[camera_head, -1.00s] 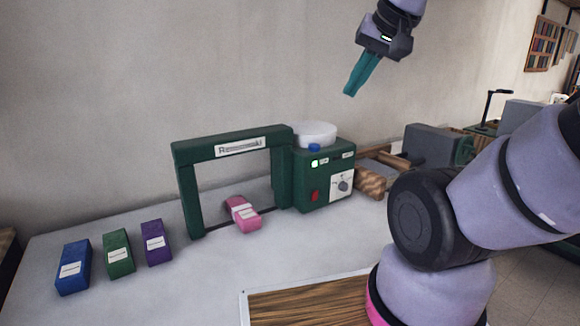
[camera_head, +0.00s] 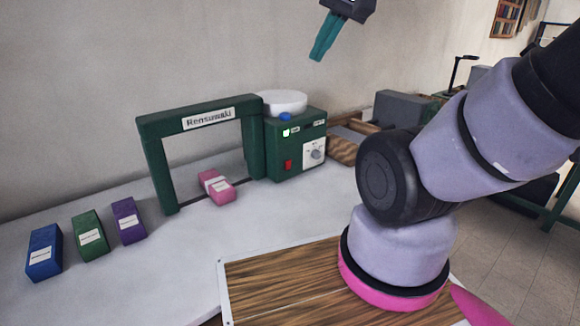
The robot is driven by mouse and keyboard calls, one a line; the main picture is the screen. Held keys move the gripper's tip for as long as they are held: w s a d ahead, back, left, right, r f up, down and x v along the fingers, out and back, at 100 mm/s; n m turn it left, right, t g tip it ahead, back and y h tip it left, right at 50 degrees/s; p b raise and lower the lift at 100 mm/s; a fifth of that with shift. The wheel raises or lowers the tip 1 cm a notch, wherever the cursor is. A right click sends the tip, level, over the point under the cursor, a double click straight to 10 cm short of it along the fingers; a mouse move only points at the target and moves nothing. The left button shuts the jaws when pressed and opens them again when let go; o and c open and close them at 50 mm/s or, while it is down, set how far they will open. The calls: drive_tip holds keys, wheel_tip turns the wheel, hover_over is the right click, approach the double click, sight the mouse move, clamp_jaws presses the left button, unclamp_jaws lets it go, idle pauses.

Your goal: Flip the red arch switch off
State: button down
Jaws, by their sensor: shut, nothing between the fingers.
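A red switch (camera_head: 288,165) sits low on the front of a green control box (camera_head: 295,150), left of a white dial panel (camera_head: 314,152). Its on or off position is too small to tell. The box joins a green arch (camera_head: 204,122) on its left. The arch has a white name label, and a pink block (camera_head: 217,188) lies under it. My gripper (camera_head: 314,58) is at the top of the picture, above and apart from the box. Its teal fingers are shut together and empty, pointing down. Nothing hides the switch.
Blue (camera_head: 44,252), green (camera_head: 90,236) and purple (camera_head: 128,221) blocks stand in a row on the pale table, left of the arch. A white round bowl (camera_head: 283,101) rests on the box. A wood-grained board (camera_head: 285,285) is at the front. A grey block (camera_head: 401,108) stands behind right.

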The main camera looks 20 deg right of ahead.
drive_tip(key=w+a+f+m+g+y, duration=0.1)
drive_tip(key=w+a+f+m+y, duration=0.25)
drive_tip(key=w+f+m, duration=0.4)
drive_tip(key=w+a+f+m+g+y, duration=0.1)
drive_tip(key=w+a+f+m+y, duration=0.2)
drive_tip(key=w+f+m+y, duration=0.35)
drive_tip(key=w+d+f+m+t+h, duration=0.2)
drive_tip(key=d+f+m, duration=0.5)
drive_tip(key=f, duration=0.4)
drive_tip(key=w+d+f+m+t+h, duration=0.3)
drive_tip(key=d+f+m+h, duration=0.3)
drive_tip(key=d+f, duration=0.3)
wheel_tip(320, 180, down, 3)
drive_tip(key=shift+w+d+m+h, duration=0.2)
drive_tip(key=shift+w+m+h, duration=0.1)
drive_tip(key=shift+w+m, duration=0.15)
drive_tip(key=shift+w, duration=0.1)
approach(288, 166)
drive_tip(key=f, duration=0.4)
drive_tip(key=shift+w, duration=0.35)
drive_tip(key=shift+w+a+r, duration=0.1)
drive_tip(key=shift+w+a, duration=0.15)
drive_tip(key=shift+w, duration=0.35)
drive_tip(key=shift+w+a+r, duration=0.15)
drive_tip(key=shift+w+a, duration=0.05)
drive_tip(key=shift+w, duration=0.4)
drive_tip(key=shift+w+a, duration=0.2)
drive_tip(key=shift+w, duration=0.4)
